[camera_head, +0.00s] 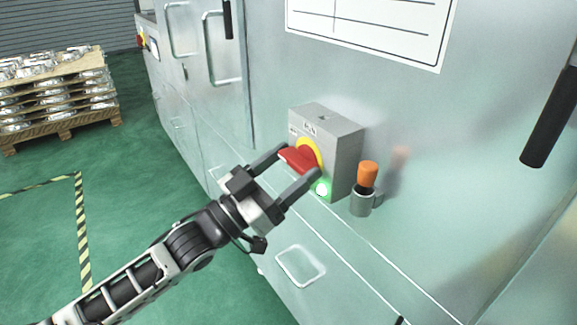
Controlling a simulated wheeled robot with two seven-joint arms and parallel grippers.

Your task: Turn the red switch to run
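The red switch (299,158) is a rotary handle on a yellow disc, on the front of a grey box (345,150) fixed to the machine wall. The box's small lettering is too small to read. My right gripper is not in view.
An orange-topped cylinder (367,174) sits in a grey holder on the wall just right of the box. A white printed sheet (375,25) is above. A black handle (550,118) is at the right. A pallet of castings (62,130) stands at the far left on green floor.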

